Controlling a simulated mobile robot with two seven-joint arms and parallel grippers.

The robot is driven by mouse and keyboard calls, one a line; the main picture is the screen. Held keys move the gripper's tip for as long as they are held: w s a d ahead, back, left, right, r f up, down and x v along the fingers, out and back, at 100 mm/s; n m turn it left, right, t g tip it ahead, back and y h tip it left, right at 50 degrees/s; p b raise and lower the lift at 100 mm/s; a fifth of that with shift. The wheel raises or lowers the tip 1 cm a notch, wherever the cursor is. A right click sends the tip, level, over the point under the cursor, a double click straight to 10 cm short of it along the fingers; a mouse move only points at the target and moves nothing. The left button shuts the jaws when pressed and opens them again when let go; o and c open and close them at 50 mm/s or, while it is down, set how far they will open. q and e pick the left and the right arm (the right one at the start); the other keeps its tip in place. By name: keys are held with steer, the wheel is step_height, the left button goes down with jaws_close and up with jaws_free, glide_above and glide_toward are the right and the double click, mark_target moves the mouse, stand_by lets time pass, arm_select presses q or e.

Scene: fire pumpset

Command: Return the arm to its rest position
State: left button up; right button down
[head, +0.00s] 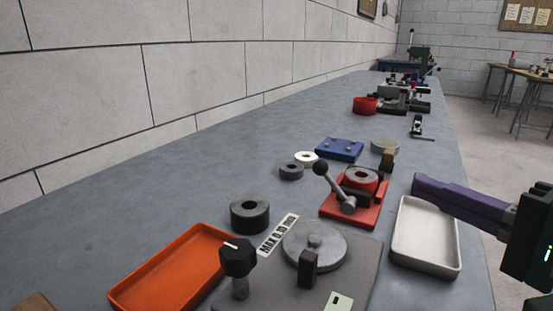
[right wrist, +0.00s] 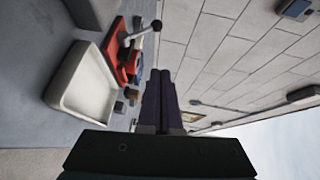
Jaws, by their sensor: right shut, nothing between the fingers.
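My right gripper (head: 417,187) comes in from the right edge in the head view, with purple fingers pointing left. Its fingers are together and hold nothing. It is above the far end of a white tray (head: 405,262). In the right wrist view the two purple fingers (right wrist: 166,78) lie side by side, and the white tray (right wrist: 72,102) is to their left. My left gripper does not show in the head view.
Left of the gripper is a red fixture (head: 370,215) with a black-knobbed lever (head: 335,185). Nearer stand a grey round plate (head: 330,257), a black ring (head: 250,232) and an orange tray (head: 150,292). A wall (head: 90,90) runs along the left. Open floor (head: 485,135) lies to the right.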

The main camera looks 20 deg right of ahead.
steer(key=s+a+r+n+g+y+p, duration=0.2)
steer(key=s+a+r+n+g+p, duration=0.25)
steer(key=a+n+p, duration=0.35)
steer(key=s+a+r+n+g+y+p, duration=0.1)
steer(key=s+a+r+n+g+p, duration=0.4)
steer(key=p, duration=0.5)
steer(key=s+d+r+n+g+h+p, duration=0.2)
steer(key=s+r+n+g+h+p, duration=0.15)
steer(key=s+r+n+p, duration=0.35)
step_height(320, 180, up, 35)
steer(key=m+h+p, duration=0.1)
steer(key=m+p, duration=0.1)
steer(key=p, duration=3.5)
steer(key=shift+w+d+f+p, duration=0.15)
steer(key=shift+w+d+p, duration=0.15)
steer(key=shift+w+d, duration=0.05)
